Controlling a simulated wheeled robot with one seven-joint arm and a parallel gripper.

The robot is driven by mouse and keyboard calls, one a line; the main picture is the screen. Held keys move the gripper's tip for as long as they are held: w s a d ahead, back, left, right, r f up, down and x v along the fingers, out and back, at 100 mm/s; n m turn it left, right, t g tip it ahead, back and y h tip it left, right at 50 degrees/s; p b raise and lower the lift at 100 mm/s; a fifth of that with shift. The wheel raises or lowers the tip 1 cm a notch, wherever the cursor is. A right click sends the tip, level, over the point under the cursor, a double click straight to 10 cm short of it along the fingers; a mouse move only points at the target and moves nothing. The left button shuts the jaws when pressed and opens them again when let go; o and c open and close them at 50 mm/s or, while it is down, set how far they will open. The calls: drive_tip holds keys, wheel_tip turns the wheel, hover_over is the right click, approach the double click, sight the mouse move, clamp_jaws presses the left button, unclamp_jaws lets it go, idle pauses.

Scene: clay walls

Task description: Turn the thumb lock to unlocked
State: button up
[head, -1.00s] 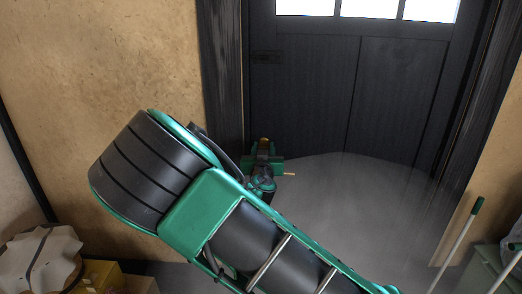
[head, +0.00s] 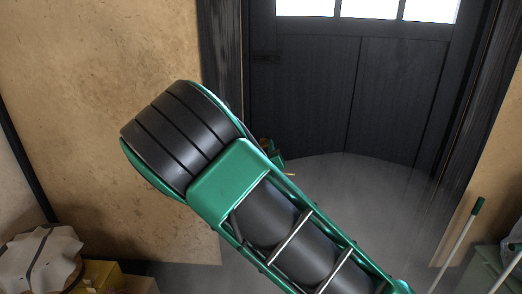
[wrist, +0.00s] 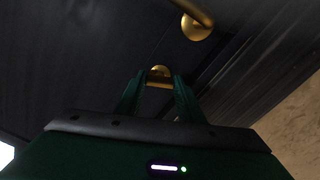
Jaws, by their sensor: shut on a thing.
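In the wrist view, my gripper (wrist: 160,80) is shut on the small brass thumb lock (wrist: 159,71) on the dark door (wrist: 70,65). Its two green fingers stand on either side of the lock, and part of the brass shows between their tips. The lock's exact angle is hard to read in the dark. In the head view, the dark panelled door (head: 400,90) stands at the back. My arm hides the lock and most of my gripper there.
A brass door handle (wrist: 197,26) sticks out near the lock. A clay wall (head: 110,60) is at the left. Yellow boxes (head: 95,275) stand at lower left, and a pole with a green grip (head: 458,232) leans at the right. Grey floor between is clear.

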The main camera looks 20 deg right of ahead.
drive_tip(key=n, duration=0.6)
drive_tip(key=shift+a+n, duration=0.15)
drive_tip(key=shift+n, duration=0.15)
drive_tip(key=n, duration=0.6)
drive_tip(key=shift+w+r, duration=0.1)
idle(0.3)
drive_tip(key=o, duration=1.1)
drive_tip(key=shift+c, duration=0.2)
drive_tip(key=shift+s, duration=0.25)
drive_tip(key=v, duration=1)
